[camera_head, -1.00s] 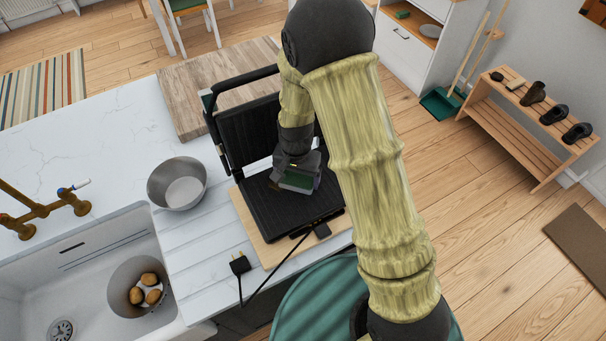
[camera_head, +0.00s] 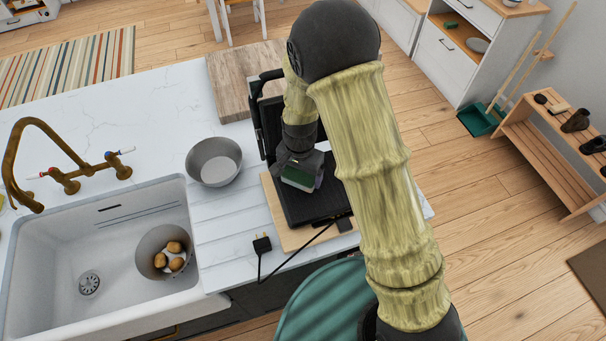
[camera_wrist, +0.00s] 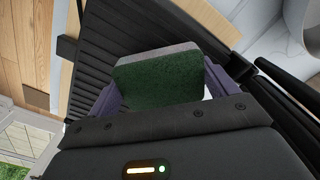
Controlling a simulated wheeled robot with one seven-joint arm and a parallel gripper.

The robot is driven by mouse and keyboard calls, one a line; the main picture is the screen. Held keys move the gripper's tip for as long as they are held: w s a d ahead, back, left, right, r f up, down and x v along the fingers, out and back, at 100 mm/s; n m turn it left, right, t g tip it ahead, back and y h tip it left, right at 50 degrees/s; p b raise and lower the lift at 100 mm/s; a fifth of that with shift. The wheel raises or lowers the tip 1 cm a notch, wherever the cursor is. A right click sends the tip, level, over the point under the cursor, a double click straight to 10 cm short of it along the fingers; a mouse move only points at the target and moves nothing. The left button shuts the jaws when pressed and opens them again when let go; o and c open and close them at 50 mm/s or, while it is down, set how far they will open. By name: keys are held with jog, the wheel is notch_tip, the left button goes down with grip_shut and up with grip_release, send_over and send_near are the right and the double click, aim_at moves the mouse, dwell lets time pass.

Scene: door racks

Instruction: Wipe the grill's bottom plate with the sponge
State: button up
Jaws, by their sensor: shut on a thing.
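The black grill stands open on a wooden board (camera_head: 283,232), its ribbed bottom plate (camera_head: 311,208) lying flat and its lid (camera_head: 268,125) raised at the back. My gripper (camera_head: 301,180) is over the left part of the bottom plate, shut on a sponge (camera_head: 300,177) with a green face. In the wrist view the sponge (camera_wrist: 158,80) sits between the two purple fingers, its green side toward the camera, with the ribbed plate (camera_wrist: 105,55) beyond it. I cannot tell whether the sponge touches the plate. My arm hides the grill's right part.
A grey bowl (camera_head: 214,162) stands left of the grill. The grill's cord and plug (camera_head: 262,244) lie on the counter in front. The sink (camera_head: 60,250) at left holds a pot (camera_head: 150,256) of potatoes. A cutting board (camera_head: 232,88) lies behind.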

aim_at(300, 172)
jog(key=r, duration=0.1)
jog(key=r+p, duration=0.2)
jog(key=shift+w+d+r, duration=0.1)
jog(key=shift+w+r, duration=0.15)
jog(key=shift+s+r+p, duration=0.1)
jog(key=shift+r+p, duration=0.25)
jog(key=shift+p, duration=0.1)
jog(key=shift+s+r+p, duration=0.25)
jog(key=shift+r+p, duration=0.25)
jog(key=shift+r, duration=0.45)
jog(key=shift+w, duration=0.15)
jog(key=shift+f, duration=0.1)
